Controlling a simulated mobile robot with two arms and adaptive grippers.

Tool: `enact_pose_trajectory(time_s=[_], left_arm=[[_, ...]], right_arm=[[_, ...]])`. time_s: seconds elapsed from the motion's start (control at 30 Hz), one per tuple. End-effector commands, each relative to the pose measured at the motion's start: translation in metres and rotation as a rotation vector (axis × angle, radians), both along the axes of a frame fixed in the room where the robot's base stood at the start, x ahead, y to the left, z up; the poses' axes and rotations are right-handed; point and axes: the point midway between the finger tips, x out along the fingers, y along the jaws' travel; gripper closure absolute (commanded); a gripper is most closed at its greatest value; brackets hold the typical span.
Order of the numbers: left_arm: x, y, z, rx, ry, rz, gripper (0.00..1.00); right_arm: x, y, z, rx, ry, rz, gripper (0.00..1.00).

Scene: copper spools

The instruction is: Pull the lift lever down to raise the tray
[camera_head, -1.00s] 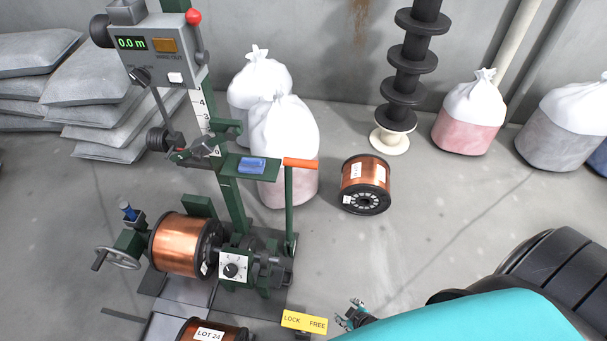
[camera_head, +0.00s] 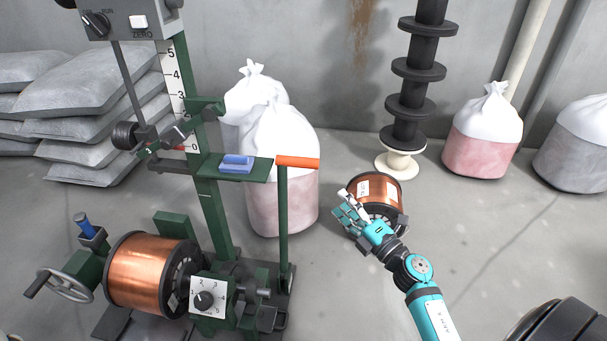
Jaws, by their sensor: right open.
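The lift lever is a green upright post with an orange handle (camera_head: 297,162) on top, standing upright at the right side of the green machine (camera_head: 212,215). A copper spool (camera_head: 140,274) sits low in the machine, left of a white numbered dial (camera_head: 207,298). A dark grey tray plate lies partly in view at the machine's foot. My right gripper (camera_head: 347,212) is open and empty, right of the lever and a little below its handle, apart from it. It partly hides a second copper spool (camera_head: 377,188) on the floor behind. My left gripper is not in view.
White-and-pink sacks (camera_head: 280,180) stand close behind the lever. A blue block (camera_head: 237,163) lies on a green shelf left of the handle. A handwheel (camera_head: 66,285) is at lower left. A black disc stack (camera_head: 408,100) stands at the back. The floor between lever and gripper is clear.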

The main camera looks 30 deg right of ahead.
Motion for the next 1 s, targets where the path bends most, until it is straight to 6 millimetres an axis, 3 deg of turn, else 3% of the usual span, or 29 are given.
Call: enact_pose_trajectory(time_s=[0.17, 0.7, 1.0], left_arm=[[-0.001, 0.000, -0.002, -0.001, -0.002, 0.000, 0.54], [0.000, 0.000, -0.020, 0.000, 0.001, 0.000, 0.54], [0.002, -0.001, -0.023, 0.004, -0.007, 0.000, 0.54]], right_arm=[[0.023, 0.003, 0.005, -0.004, -0.004, 0.001, 0.48], [0.136, 0.020, 0.019, 0.001, -0.003, -0.002, 0.48], [0.166, 0.025, 0.023, 0.001, 0.000, -0.001, 0.48]])
